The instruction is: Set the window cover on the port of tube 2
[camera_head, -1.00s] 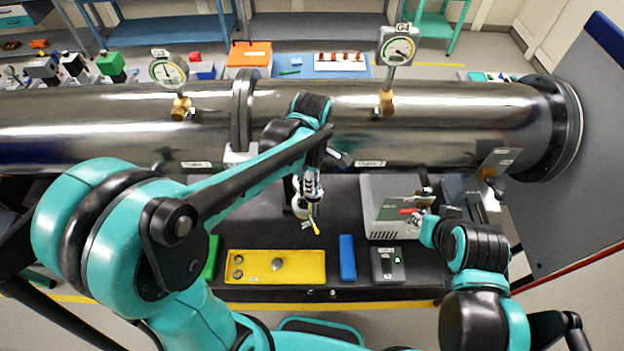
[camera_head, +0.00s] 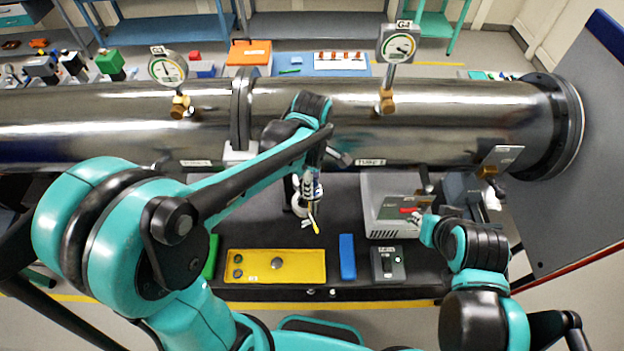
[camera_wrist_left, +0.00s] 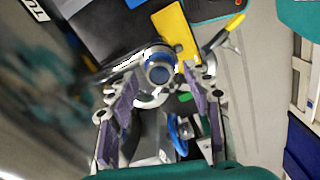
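My left gripper (camera_wrist_left: 160,80) has its fingers spread. A round silver fitting with a blue centre (camera_wrist_left: 158,72) shows between and just beyond the fingertips; blur hides whether they touch, and whether it is the port or the window cover. In the head view the left gripper (camera_head: 308,192) is below the tube, by a pale ring (camera_head: 297,204). A yellow-tipped lever (camera_head: 315,227) projects there; it also shows in the left wrist view (camera_wrist_left: 232,38). The tube 2 label (camera_head: 371,162) is on the large steel tube (camera_head: 440,125). My right gripper (camera_head: 428,222) is by a red-marked item (camera_head: 410,210); its fingers are unclear.
A yellow tray (camera_head: 300,268) with a grey knob-like piece (camera_head: 277,263) lies on the dark bench. A blue block (camera_head: 347,257), a dark grey box (camera_head: 388,264) and a larger grey unit (camera_head: 385,190) are to its right. Gauges (camera_head: 168,70) stand on the tube.

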